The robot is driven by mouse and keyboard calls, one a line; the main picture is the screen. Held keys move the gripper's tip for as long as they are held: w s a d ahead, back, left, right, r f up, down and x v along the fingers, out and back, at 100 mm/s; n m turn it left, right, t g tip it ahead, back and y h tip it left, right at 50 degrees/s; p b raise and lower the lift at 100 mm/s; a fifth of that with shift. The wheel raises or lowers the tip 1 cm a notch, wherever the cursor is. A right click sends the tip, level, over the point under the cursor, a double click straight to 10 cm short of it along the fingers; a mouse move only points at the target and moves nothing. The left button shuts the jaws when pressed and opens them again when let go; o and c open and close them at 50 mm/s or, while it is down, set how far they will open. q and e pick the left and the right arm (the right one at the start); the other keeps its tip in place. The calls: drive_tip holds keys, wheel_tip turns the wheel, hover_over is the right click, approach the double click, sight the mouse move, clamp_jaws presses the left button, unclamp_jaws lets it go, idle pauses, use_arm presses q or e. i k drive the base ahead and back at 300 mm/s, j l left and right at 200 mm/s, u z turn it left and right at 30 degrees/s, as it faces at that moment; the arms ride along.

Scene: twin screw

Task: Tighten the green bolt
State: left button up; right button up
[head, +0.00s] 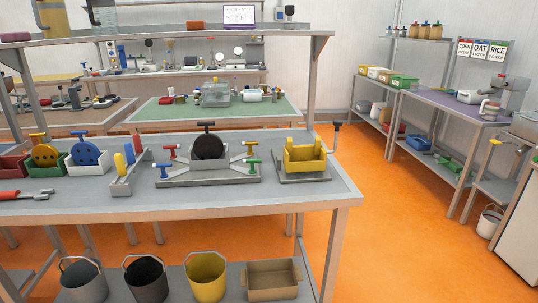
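A green bolt (253,162) with a T-shaped head stands at the right front end of a grey fixture (208,180) on the workbench. Other T-headed bolts stand at the fixture's remaining corners: a red one (169,148) at the back left, a blue one (162,167) at the front left and one that looks yellow (250,144) at the back right. A black round part (208,147) with a dark T-handle stands upright in the fixture's middle. How deep the green bolt sits cannot be told at this size. Neither of my grippers shows in the head view.
A yellow open box (305,160) on a grey base stands right of the fixture. A grey tray (124,185) with upright handles and a red-handled wrench (22,194) lie left. Several buckets stand on the lower shelf. The bench front (260,193) is clear; orange floor lies right.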

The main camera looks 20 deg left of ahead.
sight(251, 161)
drive_tip(key=u, duration=0.4)
drive_tip(key=i+l+u, duration=0.15)
drive_tip(key=u, duration=0.25)
drive_tip(key=i+l+u, duration=0.15)
drive_tip(key=l+u, duration=0.3)
drive_tip(key=i+l+u, duration=0.15)
drive_tip(key=l, duration=0.2)
drive_tip(key=l+u, duration=0.15)
drive_tip(key=l, duration=0.6)
drive_tip(key=i+l+u, duration=0.1)
drive_tip(key=l, duration=0.3)
